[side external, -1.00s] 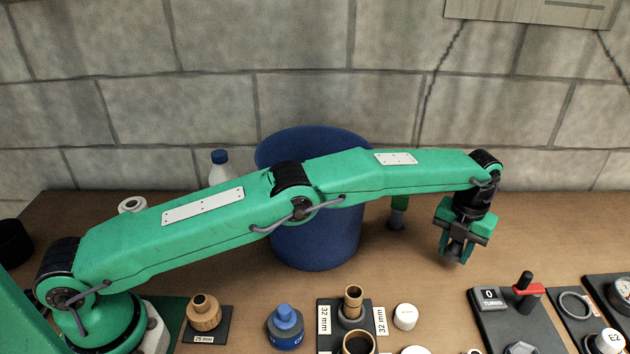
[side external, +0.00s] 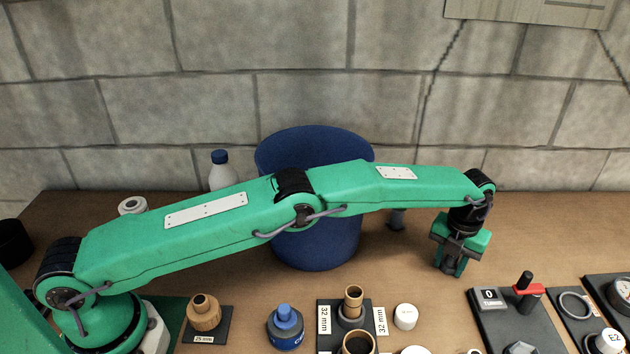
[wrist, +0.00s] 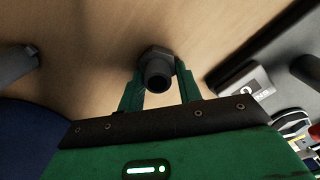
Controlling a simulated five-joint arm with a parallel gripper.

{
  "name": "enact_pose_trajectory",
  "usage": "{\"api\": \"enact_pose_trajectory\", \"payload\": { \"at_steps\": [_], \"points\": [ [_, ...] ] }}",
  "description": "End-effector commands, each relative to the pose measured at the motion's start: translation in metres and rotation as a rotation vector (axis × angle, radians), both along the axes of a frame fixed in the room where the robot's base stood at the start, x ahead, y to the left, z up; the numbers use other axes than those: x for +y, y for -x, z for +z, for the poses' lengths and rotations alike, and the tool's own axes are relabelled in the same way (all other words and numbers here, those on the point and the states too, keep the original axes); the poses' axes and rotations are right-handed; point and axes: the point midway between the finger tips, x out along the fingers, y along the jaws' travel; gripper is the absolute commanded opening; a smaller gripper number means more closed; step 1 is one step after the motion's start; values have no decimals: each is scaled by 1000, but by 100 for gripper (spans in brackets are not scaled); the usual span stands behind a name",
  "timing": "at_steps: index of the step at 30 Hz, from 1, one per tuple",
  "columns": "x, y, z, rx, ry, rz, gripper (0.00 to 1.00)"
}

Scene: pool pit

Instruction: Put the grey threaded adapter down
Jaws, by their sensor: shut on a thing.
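My gripper (side external: 449,270) points down at the right, low over the wooden table. In the wrist view its two green fingers (wrist: 161,92) are shut on the grey threaded adapter (wrist: 157,68). The adapter has a hexagonal collar and a round dark open end facing the camera. In the side view the fingers largely hide the adapter. I cannot tell whether it touches the table.
A dark blue bin (side external: 318,245) stands behind my arm. A grey cylindrical part (side external: 397,220) stands right of the bin and shows in the wrist view (wrist: 15,65). A turns-counter panel (side external: 490,297), a white cap (side external: 405,316) and fittings line the front. Bare table (side external: 545,235) lies right of my gripper.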

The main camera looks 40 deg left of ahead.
Motion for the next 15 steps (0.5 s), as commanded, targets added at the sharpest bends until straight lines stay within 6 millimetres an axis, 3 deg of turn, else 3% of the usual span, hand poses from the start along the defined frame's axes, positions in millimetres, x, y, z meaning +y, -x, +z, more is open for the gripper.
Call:
{"api": "enact_pose_trajectory", "payload": {
  "at_steps": [2, 3, 5, 15],
  "points": [
    [0, 0, -2, 0, 0, 0, 9],
    [0, 0, -2, 0, 0, 0, 42],
    [0, 0, -2, 0, 0, 0, 54],
    [0, 0, -1, 0, 0, 0, 56]
  ]
}}
